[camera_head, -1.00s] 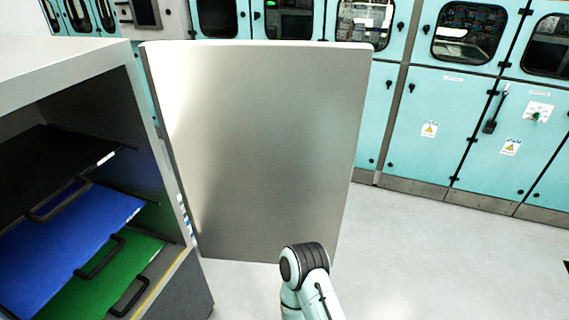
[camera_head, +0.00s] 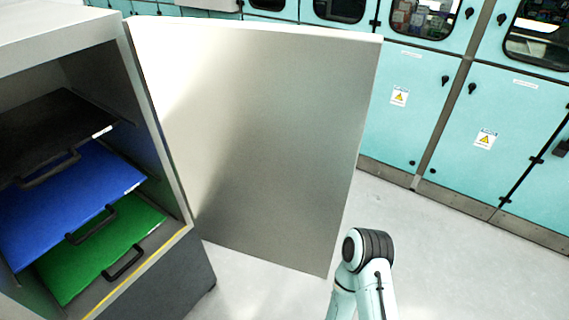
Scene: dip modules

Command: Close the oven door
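The oven (camera_head: 60,35) stands at the left in the head view, a grey cabinet with its front opening uncovered. Its door (camera_head: 265,140) is a large plain metal panel, hinged at the right side of the opening and swung wide open. Inside are a black tray (camera_head: 50,130), a blue tray (camera_head: 75,195) and a green tray (camera_head: 100,250), each with a dark handle. A link of my arm shows at the bottom, right of the door's lower corner and apart from it in the picture. Neither gripper is in view.
Turquoise cabinets (camera_head: 480,140) with windows and warning labels line the back wall. Light grey floor (camera_head: 440,260) is clear between the door and these cabinets, and below the door.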

